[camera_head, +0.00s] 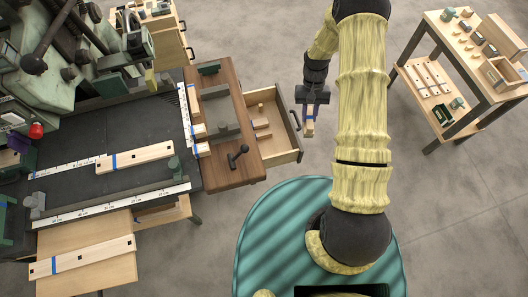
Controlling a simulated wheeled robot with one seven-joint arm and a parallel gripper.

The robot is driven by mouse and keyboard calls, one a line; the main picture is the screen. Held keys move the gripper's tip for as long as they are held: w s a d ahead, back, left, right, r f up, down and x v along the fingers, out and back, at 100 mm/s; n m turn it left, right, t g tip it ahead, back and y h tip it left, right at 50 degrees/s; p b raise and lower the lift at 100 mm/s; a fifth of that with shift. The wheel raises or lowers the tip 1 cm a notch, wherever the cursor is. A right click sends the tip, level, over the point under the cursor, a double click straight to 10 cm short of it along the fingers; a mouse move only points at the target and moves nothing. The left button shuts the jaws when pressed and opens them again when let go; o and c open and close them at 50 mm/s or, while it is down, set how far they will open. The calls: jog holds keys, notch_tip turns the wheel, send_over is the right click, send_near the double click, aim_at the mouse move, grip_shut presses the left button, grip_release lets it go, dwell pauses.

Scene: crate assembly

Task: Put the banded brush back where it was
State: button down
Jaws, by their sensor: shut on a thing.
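My gripper (312,101) hangs over the floor, just right of the open drawer. It is shut on a small pale wooden piece with a blue band, which looks like the banded brush (310,124). The jaws cover its upper part, and bristles cannot be made out at this size. The piece points down and is apart from the drawer and the bench.
The open drawer (285,160) holds small wooden blocks. The brown bench top (228,174) bears clamps and a handle. Blue-banded boards (135,156) lie left. A two-level table (470,58) with small items stands far right. Floor between is clear.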

jog(key=shift+s, duration=0.1)
jog(key=shift+a+f+b, duration=0.3)
jog(key=shift+b, duration=0.25)
jog(key=a+f+m+t+y+b, duration=0.3)
jog(key=a+f+m+b, duration=0.3)
jog(key=m+b, duration=0.8)
jog(key=a+y+b, duration=0.1)
jog(key=a+b, duration=0.1)
jog(key=b, duration=0.1)
jog(key=shift+s+a+f+m, duration=0.25)
jog(key=shift+s+a+m, duration=0.05)
jog(key=shift+s+m, duration=0.1)
jog(key=shift+f, duration=0.1)
notch_tip(320, 180, down, 14)
jog(key=shift+r+b, duration=0.15)
jog(key=shift+b, duration=0.3)
